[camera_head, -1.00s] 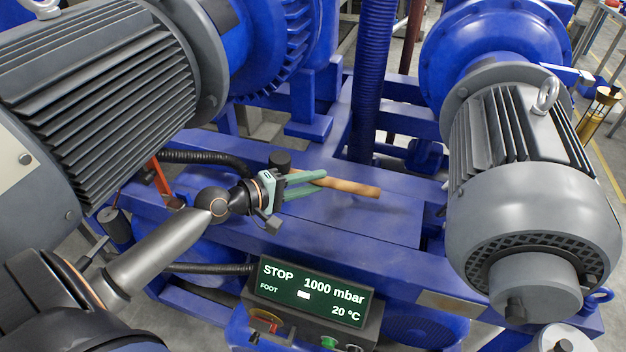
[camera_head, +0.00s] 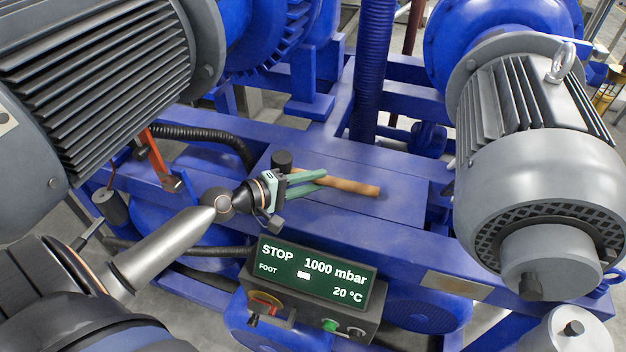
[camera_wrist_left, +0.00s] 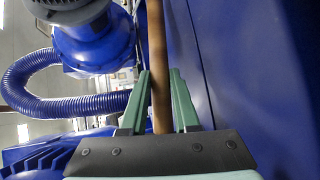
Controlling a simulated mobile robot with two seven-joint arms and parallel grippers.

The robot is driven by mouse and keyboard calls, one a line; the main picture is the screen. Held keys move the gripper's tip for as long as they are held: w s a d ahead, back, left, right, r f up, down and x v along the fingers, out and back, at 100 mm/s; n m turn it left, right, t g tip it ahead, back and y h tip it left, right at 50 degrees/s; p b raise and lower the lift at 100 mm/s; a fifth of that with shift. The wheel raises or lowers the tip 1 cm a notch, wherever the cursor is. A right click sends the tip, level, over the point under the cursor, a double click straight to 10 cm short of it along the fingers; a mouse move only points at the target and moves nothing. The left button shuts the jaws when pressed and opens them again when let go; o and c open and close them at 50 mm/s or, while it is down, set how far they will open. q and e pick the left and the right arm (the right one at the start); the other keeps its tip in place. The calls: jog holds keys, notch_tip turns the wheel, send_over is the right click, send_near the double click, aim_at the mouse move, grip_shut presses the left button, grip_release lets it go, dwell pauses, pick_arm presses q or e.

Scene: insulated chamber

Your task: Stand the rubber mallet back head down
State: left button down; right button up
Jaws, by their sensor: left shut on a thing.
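The rubber mallet lies on its side on the blue frame, with its black head (camera_head: 281,160) at the left and its wooden handle (camera_head: 353,186) pointing right. My left gripper (camera_head: 326,180) is shut on the handle, its green fingers on either side of it. In the left wrist view the handle (camera_wrist_left: 157,60) runs up between the two fingers (camera_wrist_left: 160,98); the mallet head is not seen there. Part of the mallet near the head is hidden behind the gripper. My right gripper is not in view.
A control box with a green display (camera_head: 313,275) stands in front of the gripper. A large grey motor (camera_head: 95,90) is at the left and another (camera_head: 535,180) at the right. A blue ribbed hose (camera_head: 371,80) rises behind. The blue deck (camera_head: 385,212) right of the handle is clear.

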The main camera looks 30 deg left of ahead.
pick_arm(q)
jog(key=shift+f+b, duration=0.5)
jog(key=shift+b, duration=0.05)
jog(key=c, duration=0.6)
grip_release()
jog(key=shift+s+f, duration=0.15)
jog(key=shift+f, duration=0.1)
jog(key=b+v, duration=0.2)
jog(key=v, duration=0.9)
jog(key=shift+r, duration=0.2)
jog(key=shift+s+a+r+b, duration=0.3)
jog(key=shift+s+r, duration=0.05)
jog(key=shift+s, duration=0.2)
